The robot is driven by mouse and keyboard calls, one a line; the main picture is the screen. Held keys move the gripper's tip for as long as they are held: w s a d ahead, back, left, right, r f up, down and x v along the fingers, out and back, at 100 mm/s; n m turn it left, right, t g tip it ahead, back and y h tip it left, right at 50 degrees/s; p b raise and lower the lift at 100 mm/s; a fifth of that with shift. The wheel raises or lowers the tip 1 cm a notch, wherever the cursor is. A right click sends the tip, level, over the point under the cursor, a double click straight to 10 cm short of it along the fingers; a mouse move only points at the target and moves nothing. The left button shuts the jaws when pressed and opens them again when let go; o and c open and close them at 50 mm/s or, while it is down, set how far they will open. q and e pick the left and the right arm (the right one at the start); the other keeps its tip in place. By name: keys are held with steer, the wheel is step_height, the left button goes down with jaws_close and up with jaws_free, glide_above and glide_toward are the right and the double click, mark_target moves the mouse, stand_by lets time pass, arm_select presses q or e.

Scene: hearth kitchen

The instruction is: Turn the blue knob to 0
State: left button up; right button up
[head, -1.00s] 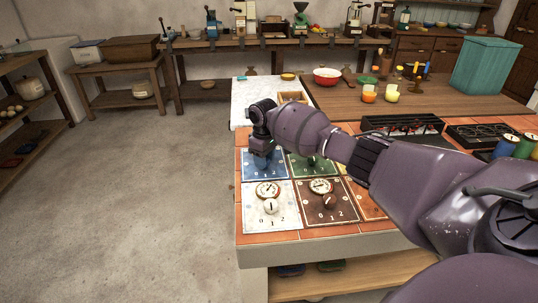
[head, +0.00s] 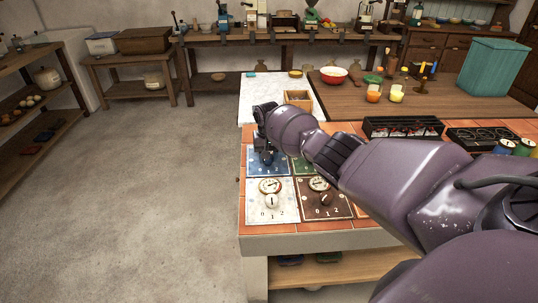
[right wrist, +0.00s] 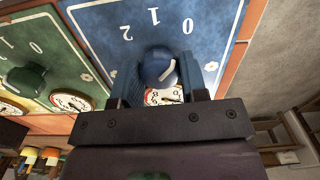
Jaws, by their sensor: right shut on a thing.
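The blue panel (head: 255,172) lies at the left of the tiled counter. In the right wrist view the blue panel (right wrist: 95,12) shows the marks 2, 1 and 0, with 0 on the right. My right gripper (head: 267,157) is over the panel from above, shut on the blue knob (right wrist: 158,66), which sits between its two fingers (right wrist: 160,80). A white line on the knob slants up and right, roughly towards the 0 side. A dial behind the knob is partly hidden. In the head view the knob is hidden by my gripper. My left gripper is not in view.
A white panel (head: 258,205) and a brown panel (head: 338,208), each with a knob and dial, lie in front. The green panel (right wrist: 45,75) is beside the blue one, mostly covered by my arm in the head view. Open floor lies left of the counter.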

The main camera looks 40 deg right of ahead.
steer(key=shift+a+m, duration=0.1)
steer(key=shift+m, duration=0.2)
stand_by(0.4)
steer(key=o, duration=0.9)
steer(key=shift+r, duration=0.25)
step_height(320, 180, up, 9)
steer(key=p, duration=0.3)
steer(key=shift+r+p, duration=0.3)
steer(key=shift+r, duration=0.35)
